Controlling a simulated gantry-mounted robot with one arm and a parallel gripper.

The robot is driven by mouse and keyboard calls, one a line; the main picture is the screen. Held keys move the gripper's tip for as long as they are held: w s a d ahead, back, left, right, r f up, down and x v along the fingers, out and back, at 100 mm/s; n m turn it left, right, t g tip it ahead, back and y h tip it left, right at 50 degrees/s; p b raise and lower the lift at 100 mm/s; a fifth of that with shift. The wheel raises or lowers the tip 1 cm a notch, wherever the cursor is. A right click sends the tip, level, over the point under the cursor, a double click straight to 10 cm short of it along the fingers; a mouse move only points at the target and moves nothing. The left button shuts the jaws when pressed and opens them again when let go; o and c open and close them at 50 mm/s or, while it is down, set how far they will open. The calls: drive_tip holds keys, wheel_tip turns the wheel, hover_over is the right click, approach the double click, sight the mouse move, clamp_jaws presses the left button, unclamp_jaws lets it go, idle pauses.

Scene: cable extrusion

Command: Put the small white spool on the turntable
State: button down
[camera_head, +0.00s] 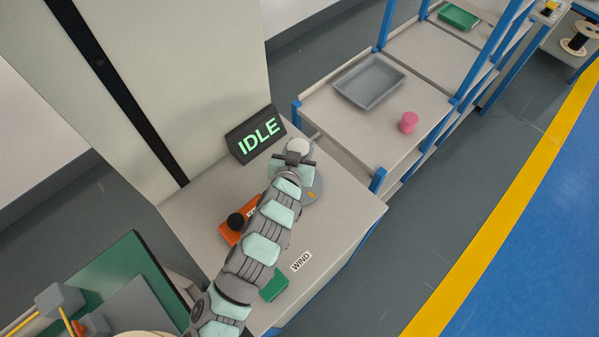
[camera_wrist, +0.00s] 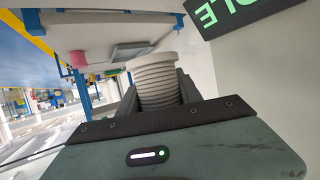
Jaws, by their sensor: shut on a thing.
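The small white spool (camera_wrist: 155,80) sits between the two fingers of my gripper (camera_wrist: 158,92) in the wrist view, and the gripper is shut on it. In the head view the top of the spool (camera_head: 298,146) shows just beyond my gripper (camera_head: 297,158). The round grey turntable (camera_head: 312,190) lies on the machine's table, partly hidden under my gripper and arm. The spool is over its far side or edge; I cannot tell whether it touches the turntable.
A black display reading IDLE (camera_head: 257,134) stands close to the left of the spool. A shelf at right holds a grey tray (camera_head: 370,81) and a pink cylinder (camera_head: 408,122).

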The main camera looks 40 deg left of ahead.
wheel_tip(320, 180, down, 12)
drive_tip(key=shift+f+b, duration=0.15)
drive_tip(key=shift+b, duration=0.25)
drive_tip(key=shift+f, duration=0.1)
drive_tip(key=c, duration=0.8)
unclamp_jaws()
drive_tip(key=shift+s+d+r, duration=0.2)
drive_tip(key=shift+s+r, duration=0.1)
drive_tip(key=shift+s, duration=0.05)
drive_tip(key=v, duration=1.1)
drive_tip(key=shift+p, duration=0.35)
